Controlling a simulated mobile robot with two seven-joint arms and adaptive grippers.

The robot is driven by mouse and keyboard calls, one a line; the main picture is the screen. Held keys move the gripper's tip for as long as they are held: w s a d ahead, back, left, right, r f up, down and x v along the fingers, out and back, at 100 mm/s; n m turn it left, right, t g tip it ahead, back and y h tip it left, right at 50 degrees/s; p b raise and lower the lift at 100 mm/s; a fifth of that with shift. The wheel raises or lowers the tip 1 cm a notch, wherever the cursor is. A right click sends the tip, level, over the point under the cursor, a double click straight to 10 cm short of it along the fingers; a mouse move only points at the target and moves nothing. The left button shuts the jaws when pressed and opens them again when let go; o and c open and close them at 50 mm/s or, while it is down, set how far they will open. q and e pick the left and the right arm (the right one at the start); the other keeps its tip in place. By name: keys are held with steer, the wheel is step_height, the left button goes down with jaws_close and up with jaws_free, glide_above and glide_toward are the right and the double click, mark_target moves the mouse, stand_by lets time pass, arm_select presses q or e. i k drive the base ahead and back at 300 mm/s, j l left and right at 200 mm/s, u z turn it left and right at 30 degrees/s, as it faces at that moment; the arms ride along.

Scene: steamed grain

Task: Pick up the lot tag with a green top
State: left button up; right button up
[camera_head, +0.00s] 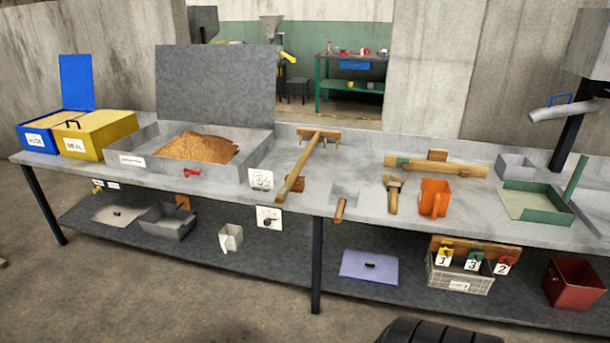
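Several tags hang from a wooden board (468,246) on the lower shelf, at the right of the head view. The lot tag with a green top (473,262) is the middle one, and its white face appears to read 3. To its left hangs a tag with a yellow top (444,255). To its right hangs a tag with a red top (503,265). Neither of my grippers is in view, and nothing holds the green-topped tag.
The bench top (330,217) overhangs the shelf. A black table leg (317,268) stands further left.

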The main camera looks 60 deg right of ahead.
mark_target(471, 264)
steer(key=z, duration=3.05)
